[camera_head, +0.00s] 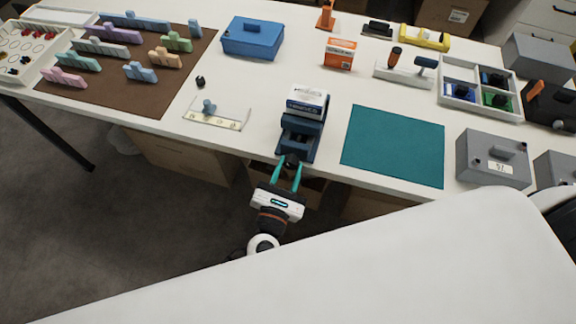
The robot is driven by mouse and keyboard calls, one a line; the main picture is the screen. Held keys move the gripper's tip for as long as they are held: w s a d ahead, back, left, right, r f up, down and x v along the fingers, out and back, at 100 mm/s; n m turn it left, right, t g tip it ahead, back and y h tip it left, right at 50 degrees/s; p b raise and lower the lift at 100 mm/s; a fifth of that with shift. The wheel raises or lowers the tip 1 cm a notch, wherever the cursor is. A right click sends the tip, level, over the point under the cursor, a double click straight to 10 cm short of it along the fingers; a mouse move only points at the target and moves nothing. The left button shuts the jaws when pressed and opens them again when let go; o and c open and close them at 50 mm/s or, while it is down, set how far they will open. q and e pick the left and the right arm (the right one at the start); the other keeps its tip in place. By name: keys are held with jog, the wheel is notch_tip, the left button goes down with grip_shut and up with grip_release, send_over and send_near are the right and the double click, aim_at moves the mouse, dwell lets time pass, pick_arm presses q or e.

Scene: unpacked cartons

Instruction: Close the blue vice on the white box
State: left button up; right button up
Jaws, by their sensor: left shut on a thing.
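The blue vice (299,143) stands at the front edge of the white table, near the middle of the camera_head view. The white box (306,96) sits upright at the vice's far end, at its jaws. I cannot tell whether both jaws touch it. My left gripper (290,164) reaches up from below the front edge, and its teal fingers are shut on the vice's dark handle (291,158) at the near end. The fingers hide part of the handle. My right gripper is not in view.
A teal mat (394,146) lies empty to the right of the vice. A clear plate with a blue knob (217,116) lies to the left. An orange box (340,54) and a blue case (253,38) stand behind. Grey boxes (494,158) stand at the right front edge.

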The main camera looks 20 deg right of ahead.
pick_arm(q)
jog(key=shift+m, duration=0.6)
jog(key=shift+p, duration=0.3)
jog(key=o, duration=1)
jog(key=shift+c, duration=0.2)
jog(key=b+v, duration=0.1)
jog(key=v, duration=1.1)
jog(key=shift+b, duration=0.3)
